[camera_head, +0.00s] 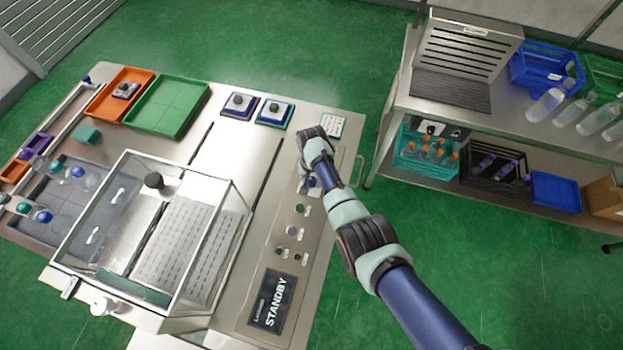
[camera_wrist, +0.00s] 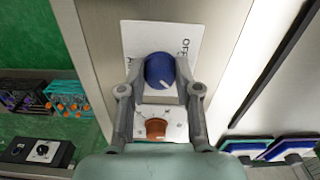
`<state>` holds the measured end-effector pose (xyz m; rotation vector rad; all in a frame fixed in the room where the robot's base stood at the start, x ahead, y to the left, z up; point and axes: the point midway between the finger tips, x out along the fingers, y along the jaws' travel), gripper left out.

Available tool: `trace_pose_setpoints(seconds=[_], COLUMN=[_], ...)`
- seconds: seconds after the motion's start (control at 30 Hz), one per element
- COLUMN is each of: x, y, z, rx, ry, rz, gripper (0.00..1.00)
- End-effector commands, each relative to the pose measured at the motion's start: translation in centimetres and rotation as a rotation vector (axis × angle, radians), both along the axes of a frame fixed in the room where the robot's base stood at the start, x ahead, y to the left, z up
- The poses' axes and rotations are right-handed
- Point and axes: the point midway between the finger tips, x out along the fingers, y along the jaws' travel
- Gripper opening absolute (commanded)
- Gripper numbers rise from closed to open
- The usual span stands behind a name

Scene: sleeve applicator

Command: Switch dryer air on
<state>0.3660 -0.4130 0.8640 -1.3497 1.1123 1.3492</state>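The control panel (camera_head: 288,235) shows at the right of the bench in the head view. In the wrist view a blue round knob (camera_wrist: 158,70) sits on a white plate (camera_wrist: 188,38) with the word OFF at its upper right. Its white mark points to the lower right. My gripper (camera_wrist: 158,74) has one finger on each side of this knob, with a narrow gap visible at the left, so it looks open. An orange knob (camera_wrist: 156,128) with a dial shows between the finger bases. In the head view the wrist partly hides the blue knob (camera_head: 313,183).
A STANDBY display (camera_head: 272,303) and small buttons (camera_head: 293,231) lie along the panel. A glass enclosure (camera_head: 150,225) stands to the left. A steel shelf (camera_head: 540,135) with crates and bottles is at the right, across green floor.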

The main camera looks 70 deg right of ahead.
Motion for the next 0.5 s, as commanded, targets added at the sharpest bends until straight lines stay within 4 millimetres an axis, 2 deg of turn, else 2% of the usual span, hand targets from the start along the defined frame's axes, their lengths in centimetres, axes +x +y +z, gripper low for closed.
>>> trace_pose_setpoints(seconds=[0.03, 0.13, 0.17, 0.5], x=[0.0, 0.0, 0.0, 0.03], y=[-0.02, -0.02, -0.02, -0.03], z=[0.03, 0.03, 0.03, 0.46], rx=[0.0, 0.0, 0.0, -0.001], ry=[0.0, 0.0, 0.0, -0.001], rz=[-0.001, -0.001, 0.0, 0.0], gripper=[0.39, 0.56, 0.57, 0.57])
